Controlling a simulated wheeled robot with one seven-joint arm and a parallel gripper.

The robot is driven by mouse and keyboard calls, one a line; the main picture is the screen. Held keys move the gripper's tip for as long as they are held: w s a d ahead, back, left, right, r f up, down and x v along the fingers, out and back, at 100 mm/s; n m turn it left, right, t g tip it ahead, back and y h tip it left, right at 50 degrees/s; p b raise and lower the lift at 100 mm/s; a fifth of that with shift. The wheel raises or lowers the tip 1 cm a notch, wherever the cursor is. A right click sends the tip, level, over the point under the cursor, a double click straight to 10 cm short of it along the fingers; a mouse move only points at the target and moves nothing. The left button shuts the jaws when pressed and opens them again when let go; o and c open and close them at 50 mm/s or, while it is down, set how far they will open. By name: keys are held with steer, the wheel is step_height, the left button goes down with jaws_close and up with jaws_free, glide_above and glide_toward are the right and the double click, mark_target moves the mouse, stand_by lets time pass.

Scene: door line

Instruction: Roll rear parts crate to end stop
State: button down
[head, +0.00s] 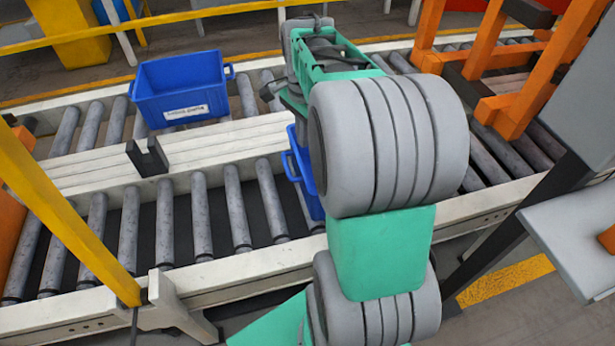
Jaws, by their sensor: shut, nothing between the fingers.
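A blue parts crate (181,78), open-topped with a white label on its front, sits upright on the rear roller lane. A second blue crate (304,172) stands on the front lane, mostly hidden behind my arm. My gripper (269,92) is over the rear lane, to the right of the rear crate and apart from it. Only its dark tips show; they look shut and empty. A small black U-shaped bracket (148,158) sits on the pale divider between the lanes. I cannot tell whether it is the end stop.
Bare rollers (112,125) lie left of the rear crate. An orange frame (500,105) spans the lanes at the right. A yellow post (70,215) rises at the front left. A yellow rail (110,33) runs behind the conveyor. My arm covers the middle right.

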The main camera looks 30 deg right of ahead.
steer(key=d+f+m+b, duration=0.1)
steer(key=d+f+m, duration=0.3)
steer(key=d, duration=0.2)
steer(key=w+a+f, duration=0.2)
steer(key=a+f, duration=0.1)
steer(key=f, duration=0.6)
steer(key=shift+a+f+m+g+b, duration=0.15)
steer(key=shift+a+m+g+b, duration=0.15)
steer(key=shift+a+b, duration=0.15)
